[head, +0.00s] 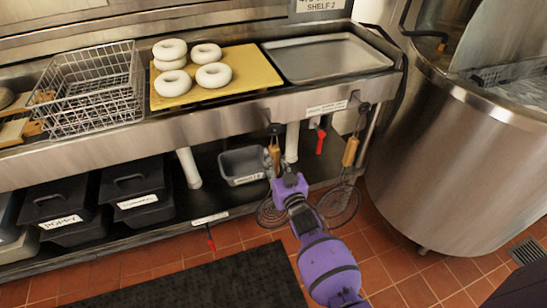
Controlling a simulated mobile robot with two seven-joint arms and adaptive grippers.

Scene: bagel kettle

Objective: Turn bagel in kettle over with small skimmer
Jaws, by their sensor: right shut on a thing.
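My right gripper (281,180) is shut on the left skimmer, just below its wooden handle (274,155). That skimmer hangs upright from a hook on the front of the steel counter; its round wire head (269,214) is partly behind my gripper and arm. A second skimmer (350,152) hangs to the right, its wire head (341,206) partly behind my arm. The left head looks a little smaller. The large steel kettle (460,160) stands at the right. Only part of its inside shows, and I see no bagel there. My left gripper is not in view.
Several pale bagels (172,83) lie on a yellow board (238,88) on the counter, between a wire basket (95,95) and an empty metal tray (325,58). Lidded black bins (130,178) and a grey tub (240,164) sit underneath. A dark mat (200,282) covers some floor.

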